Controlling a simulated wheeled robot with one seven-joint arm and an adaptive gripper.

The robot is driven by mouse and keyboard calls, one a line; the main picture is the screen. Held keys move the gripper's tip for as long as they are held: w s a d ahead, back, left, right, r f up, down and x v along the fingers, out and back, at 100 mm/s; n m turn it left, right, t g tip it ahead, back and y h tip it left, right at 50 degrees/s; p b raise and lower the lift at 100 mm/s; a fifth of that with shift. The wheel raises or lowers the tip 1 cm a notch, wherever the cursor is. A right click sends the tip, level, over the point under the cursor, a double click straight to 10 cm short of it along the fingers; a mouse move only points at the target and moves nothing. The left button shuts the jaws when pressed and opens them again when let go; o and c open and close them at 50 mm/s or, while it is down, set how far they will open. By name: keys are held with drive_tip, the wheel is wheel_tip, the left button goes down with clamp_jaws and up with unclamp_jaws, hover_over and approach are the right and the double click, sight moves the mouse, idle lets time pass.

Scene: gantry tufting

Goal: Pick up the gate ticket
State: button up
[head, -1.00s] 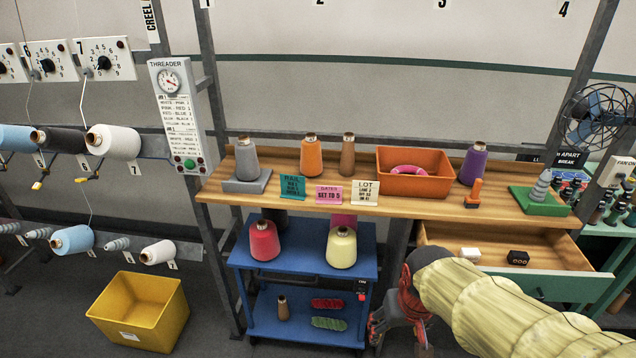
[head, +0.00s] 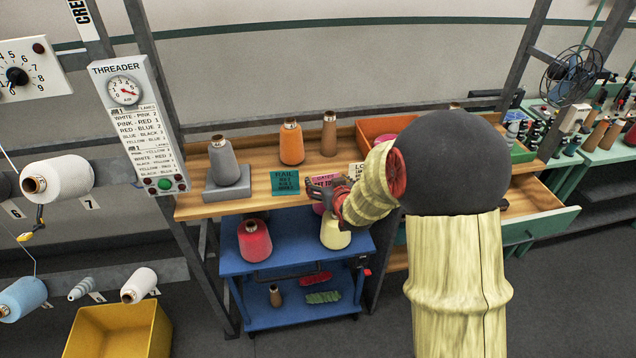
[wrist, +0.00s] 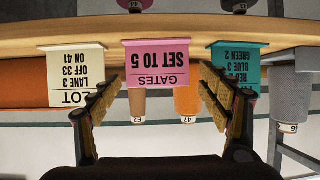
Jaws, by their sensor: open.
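In the head view the pink ticket (head: 322,180) is partly hidden by my gripper (head: 338,197). In the wrist view my gripper (wrist: 158,88) is open and empty. Its two fingers stand left and right of the pink card, which lies ahead between them; I cannot tell how far ahead.
A cream LOT ticket (wrist: 76,75) and a teal RAIL ticket (head: 285,183) flank the pink one. Cones stand behind on the shelf (head: 205,208). A blue cart (head: 290,262) with a red cone (head: 254,241) and a yellow cone stands below. An open drawer (head: 535,212) is at right.

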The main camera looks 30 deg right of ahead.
drive_tip(key=shift+w+r+t, duration=0.3)
drive_tip(key=shift+r+t, duration=0.1)
drive_tip(key=shift+r, duration=0.15)
drive_tip(key=shift+w, duration=0.3)
drive_tip(key=shift+s+d+f+b+x, duration=0.1)
drive_tip(key=shift+f+b+x, duration=0.1)
drive_tip(key=shift+x, duration=1)
drive_tip(key=shift+s+d+f+b+x, duration=0.1)
drive_tip(key=shift+b+x, duration=0.05)
drive_tip(key=shift+x, duration=1)
drive_tip(key=shift+d+f+b+x, duration=0.1)
drive_tip(key=shift+b+x, duration=0.1)
drive_tip(key=shift+x, duration=1)
drive_tip(key=shift+s, duration=0.1)
drive_tip(key=c, duration=0.3)
drive_tip(key=shift+c, duration=1.4)
